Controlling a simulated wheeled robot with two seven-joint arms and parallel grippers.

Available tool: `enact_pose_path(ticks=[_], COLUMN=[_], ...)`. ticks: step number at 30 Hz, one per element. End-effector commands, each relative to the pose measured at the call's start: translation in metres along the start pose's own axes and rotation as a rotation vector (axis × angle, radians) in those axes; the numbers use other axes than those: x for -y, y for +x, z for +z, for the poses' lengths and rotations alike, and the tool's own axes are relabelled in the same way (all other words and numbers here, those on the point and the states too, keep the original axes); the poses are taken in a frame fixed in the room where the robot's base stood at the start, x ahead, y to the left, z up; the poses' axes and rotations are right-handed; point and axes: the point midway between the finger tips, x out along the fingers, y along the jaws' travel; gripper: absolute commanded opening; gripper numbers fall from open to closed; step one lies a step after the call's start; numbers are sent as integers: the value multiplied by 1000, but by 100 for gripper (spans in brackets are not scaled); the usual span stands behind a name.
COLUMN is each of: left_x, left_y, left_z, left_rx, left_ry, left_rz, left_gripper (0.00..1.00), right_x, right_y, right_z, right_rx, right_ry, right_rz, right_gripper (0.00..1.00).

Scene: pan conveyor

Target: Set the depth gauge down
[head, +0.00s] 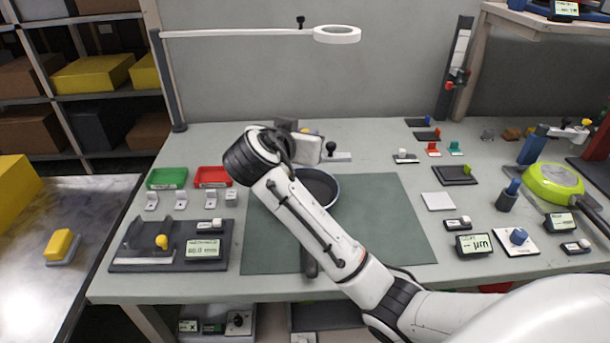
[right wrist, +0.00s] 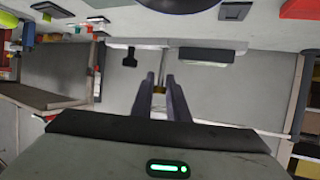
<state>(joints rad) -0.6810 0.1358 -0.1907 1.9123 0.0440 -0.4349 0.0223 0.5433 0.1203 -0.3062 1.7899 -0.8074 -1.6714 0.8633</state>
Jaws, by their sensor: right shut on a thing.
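My right arm reaches in from the right in the head view, and its hand is over the back of the bench behind the dark round pan (head: 319,184). In the right wrist view my right gripper (right wrist: 162,78) is shut on a thin thing between its fingertips, mostly hidden; I take it for the depth gauge. The fingertips are near a pale bar-shaped base (right wrist: 180,44) that carries a black knob (right wrist: 130,58) and a dark block (right wrist: 206,57). Whether the held thing touches the base cannot be told. My left gripper is not in view.
A green mat (head: 385,215) lies under the pan, with its right half clear. A green tray (head: 166,179), a red tray (head: 212,177) and a dark gauge fixture (head: 130,252) stand at left. A magnifier lamp (head: 337,35) hangs above. Several small instruments crowd the right side.

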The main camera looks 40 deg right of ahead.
Motion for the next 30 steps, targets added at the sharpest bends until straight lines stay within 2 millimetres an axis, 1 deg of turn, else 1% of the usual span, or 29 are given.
enact_pose_path(ticks=[1,3,8,15,18,24,29,30], left_x=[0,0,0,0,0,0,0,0], left_y=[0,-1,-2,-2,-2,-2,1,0], left_z=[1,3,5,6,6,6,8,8], left_rx=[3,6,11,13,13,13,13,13], left_ry=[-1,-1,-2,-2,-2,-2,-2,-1], left_rz=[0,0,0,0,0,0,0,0], left_gripper=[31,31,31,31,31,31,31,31], right_x=[-1,-1,0,0,0,0,0,0], right_y=[4,9,15,27,29,28,30,30], right_z=[9,20,34,64,68,68,73,72], right_rx=[-1,-1,-3,-2,-2,-2,-1,0], right_ry=[-5,-4,-3,-4,-1,0,-1,-1], right_rz=[2,0,-1,-2,-2,-3,-3,-3], right_gripper=[0,0,0,0,0,0,0,21])
